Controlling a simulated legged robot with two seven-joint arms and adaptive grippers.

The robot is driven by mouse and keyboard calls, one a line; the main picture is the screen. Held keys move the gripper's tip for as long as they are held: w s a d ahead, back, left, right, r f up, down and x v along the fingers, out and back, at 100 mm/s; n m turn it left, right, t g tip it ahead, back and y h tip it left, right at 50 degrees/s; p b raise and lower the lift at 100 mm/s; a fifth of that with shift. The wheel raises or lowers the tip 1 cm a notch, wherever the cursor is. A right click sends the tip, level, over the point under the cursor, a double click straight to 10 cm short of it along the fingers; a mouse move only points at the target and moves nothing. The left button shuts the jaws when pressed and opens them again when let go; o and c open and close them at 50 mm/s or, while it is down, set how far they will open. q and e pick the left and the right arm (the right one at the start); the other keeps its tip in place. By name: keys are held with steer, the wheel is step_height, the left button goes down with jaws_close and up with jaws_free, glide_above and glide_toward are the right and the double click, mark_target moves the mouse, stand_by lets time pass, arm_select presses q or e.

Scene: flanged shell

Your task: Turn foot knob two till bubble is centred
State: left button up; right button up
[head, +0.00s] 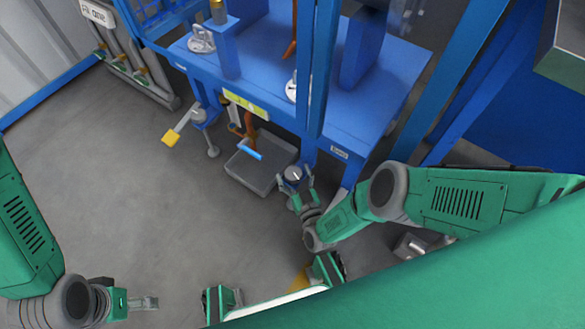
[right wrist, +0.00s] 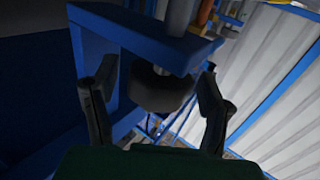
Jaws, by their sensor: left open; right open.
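A dark round foot knob (head: 292,175) with a pale top is at the lower front corner of the blue frame in the head view. In the right wrist view the dark knob (right wrist: 160,88) hangs below a blue plate, between the fingers of my right gripper (right wrist: 158,95). That gripper (head: 299,192) is open around the knob, with gaps visible at its sides. Which number the knob bears cannot be read. My left gripper (head: 148,303) is open and empty over the floor at lower left. I cannot make out a bubble in either view.
The blue machine frame (head: 375,90) fills the upper right, with a yellow-green strip (head: 245,104) on its front. A grey tray (head: 250,175) with a blue-handled tool stands left of the knob. A yellow-ended lever (head: 171,138) sticks out further left. The left floor is clear.

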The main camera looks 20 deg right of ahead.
mark_target(294, 183)
steer(key=c, duration=1.2)
steer(key=shift+a+m+h, duration=0.15)
steer(key=shift+m+h, duration=0.75)
steer(key=shift+h, duration=0.3)
steer(key=shift+m+h, duration=0.7)
steer(key=shift+h, duration=0.6)
steer(key=o, duration=1.2)
steer(key=shift+v, duration=3.75)
steer(key=shift+r, duration=0.1)
